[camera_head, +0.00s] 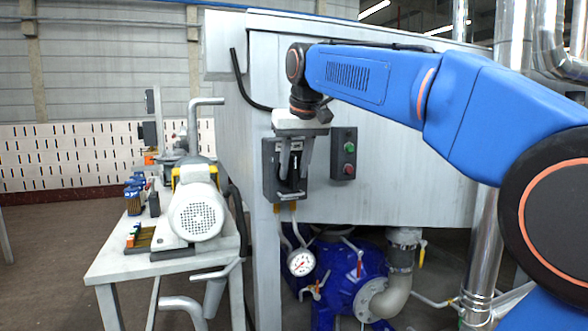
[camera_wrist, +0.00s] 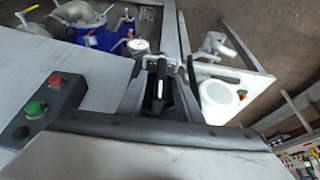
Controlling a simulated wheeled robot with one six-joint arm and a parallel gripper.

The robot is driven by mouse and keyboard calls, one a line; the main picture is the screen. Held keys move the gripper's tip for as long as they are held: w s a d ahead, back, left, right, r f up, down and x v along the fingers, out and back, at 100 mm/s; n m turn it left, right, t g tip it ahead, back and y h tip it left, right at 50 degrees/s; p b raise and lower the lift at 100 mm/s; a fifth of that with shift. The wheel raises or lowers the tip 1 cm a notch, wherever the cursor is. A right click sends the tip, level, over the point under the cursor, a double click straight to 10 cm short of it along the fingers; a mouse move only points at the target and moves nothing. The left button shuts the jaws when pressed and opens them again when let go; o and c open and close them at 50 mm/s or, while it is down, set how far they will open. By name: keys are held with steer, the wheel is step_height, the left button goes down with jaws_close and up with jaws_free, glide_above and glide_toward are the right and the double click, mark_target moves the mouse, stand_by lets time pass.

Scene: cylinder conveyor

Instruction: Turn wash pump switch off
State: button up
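A dark grey switch box (camera_head: 269,169) is mounted at the left front edge of the big grey machine housing. My gripper (camera_head: 291,178) points down in front of this box and hides much of its face. In the wrist view my gripper's fingers (camera_wrist: 160,92) stand apart, with a dark switch lever with a pale strip (camera_wrist: 158,78) between them. I cannot tell whether either finger touches the lever. A button box (camera_head: 344,154) with a green and a red button is to the right of my gripper; it also shows at the left of the wrist view (camera_wrist: 43,108).
A pressure gauge (camera_head: 301,262) and blue pump (camera_head: 352,283) sit below the housing. A white table (camera_head: 112,262) with a motor (camera_head: 197,211) stands to the left. The housing face (camera_head: 410,180) right of the button box is bare.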

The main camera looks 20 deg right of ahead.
steer(key=shift+w+f, duration=0.1)
steer(key=shift+f, duration=0.1)
jaws_close()
